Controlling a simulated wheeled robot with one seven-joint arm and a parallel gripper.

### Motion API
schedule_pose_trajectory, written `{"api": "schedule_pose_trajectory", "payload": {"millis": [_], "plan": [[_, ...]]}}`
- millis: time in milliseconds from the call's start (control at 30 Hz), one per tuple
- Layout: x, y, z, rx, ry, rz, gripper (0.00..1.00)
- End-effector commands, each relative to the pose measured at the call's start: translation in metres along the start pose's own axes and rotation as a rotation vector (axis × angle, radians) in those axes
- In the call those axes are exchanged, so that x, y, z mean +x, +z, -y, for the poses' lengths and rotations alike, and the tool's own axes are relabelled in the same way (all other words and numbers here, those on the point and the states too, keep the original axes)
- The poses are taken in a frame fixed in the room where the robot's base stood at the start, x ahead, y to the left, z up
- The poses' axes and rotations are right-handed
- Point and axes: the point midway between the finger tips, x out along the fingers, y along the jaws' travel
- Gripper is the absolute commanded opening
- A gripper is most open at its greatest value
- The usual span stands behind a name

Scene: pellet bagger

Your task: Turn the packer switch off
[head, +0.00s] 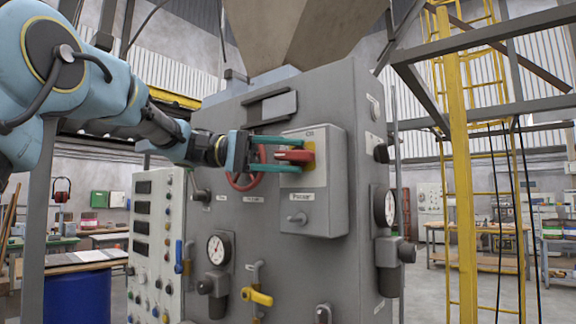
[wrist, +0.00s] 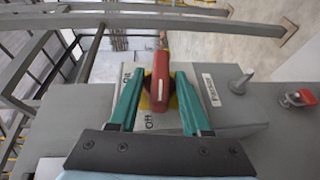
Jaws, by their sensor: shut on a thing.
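The packer switch is a red handle (head: 290,156) on a yellow plate, on the front of a grey box (head: 322,222) labelled "Packer". My gripper (head: 303,154) reaches in from the left, with one green finger above the handle and one below. In the wrist view my gripper (wrist: 160,80) is shut on the red handle (wrist: 160,84), with a finger on each side. The words "On" and "Off" show on the box face in the wrist view, beside and below the left finger. I cannot tell exactly which mark the handle points to.
A grey knob (head: 297,218) sticks out lower on the box. A red handwheel (head: 243,172) is behind my fingers. Gauges (head: 218,248), a yellow valve handle (head: 257,297) and a button panel (head: 157,245) are around it. A yellow ladder frame (head: 462,170) stands at right.

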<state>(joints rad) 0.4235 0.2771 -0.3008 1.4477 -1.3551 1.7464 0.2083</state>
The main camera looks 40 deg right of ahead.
Motion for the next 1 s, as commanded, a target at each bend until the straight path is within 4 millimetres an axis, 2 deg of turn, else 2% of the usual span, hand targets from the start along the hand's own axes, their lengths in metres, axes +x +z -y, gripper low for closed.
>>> {"api": "schedule_pose_trajectory", "payload": {"millis": [300, 833, 867, 900, 1000], "plan": [[-0.0004, -0.0004, 0.0025, -0.043, 0.104, -0.003, 0.00], [0.0000, -0.0004, 0.0016, -0.050, 0.121, -0.002, 0.00], [0.0000, -0.0004, 0.0016, -0.050, 0.120, -0.002, 0.51], [0.0000, -0.0003, 0.0016, -0.050, 0.120, -0.001, 0.55], [0.0001, -0.0002, 0.0017, -0.050, 0.120, -0.001, 0.55]]}}
